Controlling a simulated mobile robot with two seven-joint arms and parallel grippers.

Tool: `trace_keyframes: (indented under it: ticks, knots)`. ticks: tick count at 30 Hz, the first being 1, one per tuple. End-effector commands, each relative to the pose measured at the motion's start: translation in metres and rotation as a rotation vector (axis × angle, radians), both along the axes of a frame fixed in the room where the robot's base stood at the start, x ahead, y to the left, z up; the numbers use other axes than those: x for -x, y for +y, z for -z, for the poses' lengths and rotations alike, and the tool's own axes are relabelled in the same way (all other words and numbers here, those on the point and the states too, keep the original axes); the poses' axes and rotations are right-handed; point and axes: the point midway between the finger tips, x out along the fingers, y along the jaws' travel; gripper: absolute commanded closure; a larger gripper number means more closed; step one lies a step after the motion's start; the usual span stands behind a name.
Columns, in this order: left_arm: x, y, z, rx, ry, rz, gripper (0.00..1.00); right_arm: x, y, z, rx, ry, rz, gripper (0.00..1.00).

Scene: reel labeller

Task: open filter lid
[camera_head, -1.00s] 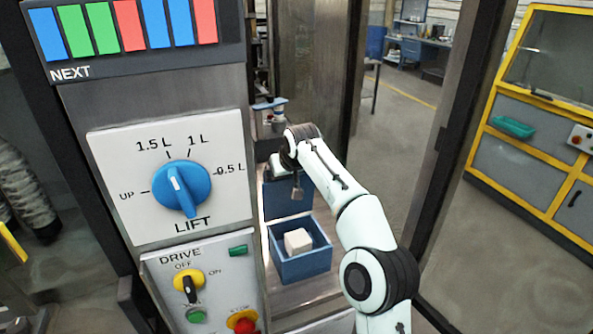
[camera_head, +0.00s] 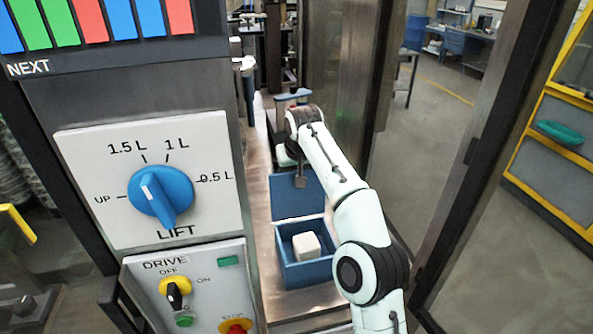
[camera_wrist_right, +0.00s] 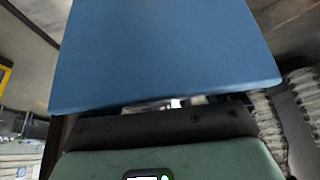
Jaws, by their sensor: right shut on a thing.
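The filter is a small open blue box (camera_head: 306,277) on the metal surface in the head view, with a pale block (camera_head: 306,246) inside. Its blue lid (camera_head: 284,198) stands raised at the box's back edge; part of it is hidden behind my right arm. My right gripper (camera_head: 300,181) is at the lid's upper part, shut on it; the fingertips are hard to make out. In the right wrist view the lid (camera_wrist_right: 165,55) fills the upper middle as a flat blue panel, right in front of the gripper. My left gripper is not in view.
A control panel with a blue LIFT dial (camera_head: 160,195) and a red stop button (camera_head: 236,327) stands close on the left of the box. A dark door frame (camera_head: 465,150) stands on the right. A yellow-framed machine (camera_head: 560,150) is farther right.

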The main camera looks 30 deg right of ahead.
Motion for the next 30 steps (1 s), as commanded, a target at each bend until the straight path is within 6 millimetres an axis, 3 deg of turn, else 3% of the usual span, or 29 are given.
trace_keyframes:
  ticks: [8, 9, 10, 20, 30]
  knots:
    - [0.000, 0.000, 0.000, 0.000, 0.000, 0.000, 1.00, 0.001, -0.001, 0.003, 0.004, 0.009, 0.001, 0.65]
    - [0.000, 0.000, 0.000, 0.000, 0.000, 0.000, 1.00, 0.001, -0.001, 0.003, 0.004, 0.009, 0.001, 0.07]
    - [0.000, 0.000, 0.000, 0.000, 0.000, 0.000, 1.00, 0.001, -0.001, 0.003, 0.004, 0.009, 0.001, 0.00]
    - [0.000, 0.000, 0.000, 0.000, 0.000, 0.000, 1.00, 0.003, 0.000, -0.006, 0.002, 0.002, 0.000, 0.00]
    - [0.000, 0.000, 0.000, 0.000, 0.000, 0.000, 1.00, 0.025, 0.006, -0.052, 0.003, 0.005, 0.001, 0.00]
